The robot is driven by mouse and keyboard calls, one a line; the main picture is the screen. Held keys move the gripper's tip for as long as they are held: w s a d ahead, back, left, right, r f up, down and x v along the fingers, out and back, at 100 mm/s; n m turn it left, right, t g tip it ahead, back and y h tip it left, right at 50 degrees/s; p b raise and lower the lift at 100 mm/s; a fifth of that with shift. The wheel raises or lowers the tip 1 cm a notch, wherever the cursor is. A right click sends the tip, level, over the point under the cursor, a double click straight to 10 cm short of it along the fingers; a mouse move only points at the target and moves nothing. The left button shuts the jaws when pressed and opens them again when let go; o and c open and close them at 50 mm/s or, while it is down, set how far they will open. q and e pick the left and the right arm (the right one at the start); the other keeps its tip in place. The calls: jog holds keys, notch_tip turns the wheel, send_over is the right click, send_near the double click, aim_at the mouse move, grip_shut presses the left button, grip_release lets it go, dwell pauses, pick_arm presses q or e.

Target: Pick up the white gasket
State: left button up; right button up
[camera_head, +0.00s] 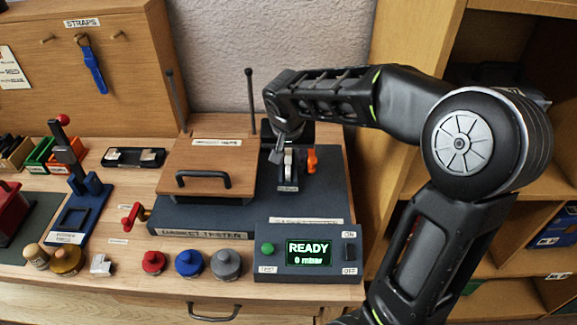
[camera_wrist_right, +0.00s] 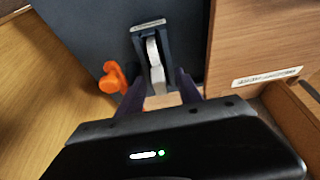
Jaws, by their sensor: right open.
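A pale white piece, which looks like the white gasket (camera_wrist_right: 153,52), stands on edge in a small dark holder (camera_wrist_right: 137,35) with a white label. It also shows in the head view (camera_head: 288,161), on the dark deck of the gasket tester. My right gripper (camera_wrist_right: 160,92) is open and empty, with its two fingers on either side of the holder's near end. In the head view my right gripper (camera_head: 285,137) hangs just behind and above the holder. Whether the fingers touch anything cannot be told. My left gripper is not in view.
An orange knob (camera_head: 312,160) stands close beside the holder. The tester's wooden lid (camera_head: 207,160) with a black handle lies to the left. A display (camera_head: 309,252) reads READY, 0 mbar. Red, blue and grey knobbed pieces (camera_head: 190,263) line the front. Shelves stand at right.

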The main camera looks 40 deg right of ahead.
dwell(0.4)
grip_shut()
dwell(0.4)
